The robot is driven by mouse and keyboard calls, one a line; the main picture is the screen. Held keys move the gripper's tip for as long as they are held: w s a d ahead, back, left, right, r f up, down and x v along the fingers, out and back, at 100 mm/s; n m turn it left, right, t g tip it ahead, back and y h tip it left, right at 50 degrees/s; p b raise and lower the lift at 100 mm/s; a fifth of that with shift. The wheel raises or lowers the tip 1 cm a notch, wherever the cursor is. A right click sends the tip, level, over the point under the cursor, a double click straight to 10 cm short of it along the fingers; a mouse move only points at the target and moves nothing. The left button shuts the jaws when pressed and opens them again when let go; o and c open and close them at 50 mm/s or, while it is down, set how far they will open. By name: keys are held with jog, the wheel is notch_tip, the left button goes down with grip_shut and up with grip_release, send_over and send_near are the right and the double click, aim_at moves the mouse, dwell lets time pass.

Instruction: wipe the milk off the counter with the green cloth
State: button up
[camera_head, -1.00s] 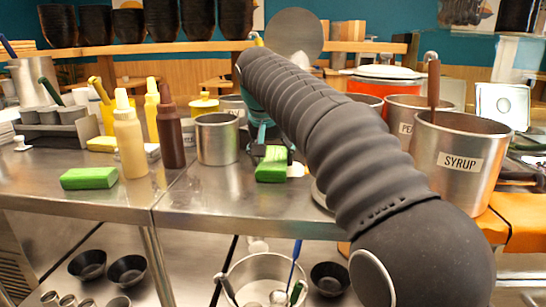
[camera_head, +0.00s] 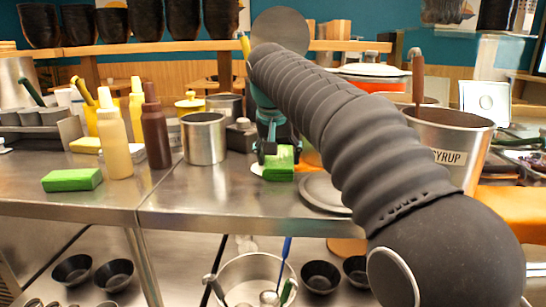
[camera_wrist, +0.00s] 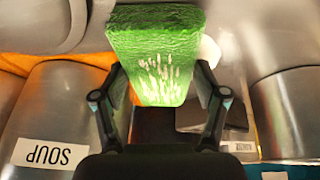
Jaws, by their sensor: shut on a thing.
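My gripper (camera_head: 270,156) is shut on a green cloth (camera_head: 281,172), a thick, block-like piece, low at the steel counter. In the wrist view my gripper (camera_wrist: 160,92) has a finger on each side of the cloth (camera_wrist: 155,40), which has pale streaks on its face. A small white patch, seemingly the milk (camera_head: 257,169), shows on the counter at the cloth's left edge. A white patch also shows beside the cloth in the wrist view (camera_wrist: 209,50). Any milk under the cloth is hidden. I cannot tell whether the cloth touches the counter.
A second green block (camera_head: 72,180) lies at left. Squeeze bottles (camera_head: 155,135) and a steel pot (camera_head: 204,140) stand left of my gripper. A round grey lid or plate (camera_head: 322,193) lies close on the right, before the syrup pot (camera_head: 455,140).

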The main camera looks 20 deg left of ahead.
jog(key=shift+w+d, duration=0.1)
jog(key=shift+d, duration=0.25)
jog(key=shift+w+r+p, duration=0.1)
jog(key=shift+r+p, duration=0.2)
jog(key=shift+r, duration=0.25)
jog(key=shift+d+r, duration=0.5)
jog(key=shift+r, duration=0.4)
jog(key=shift+a+r, duration=0.45)
jog(key=shift+r, duration=0.05)
jog(key=shift+a+r, duration=0.1)
jog(key=shift+r, duration=1.95)
jog(key=shift+f+b, duration=2.3)
jog(key=shift+f, duration=1.2)
jog(key=shift+f, duration=0.4)
jog(key=shift+a, duration=0.15)
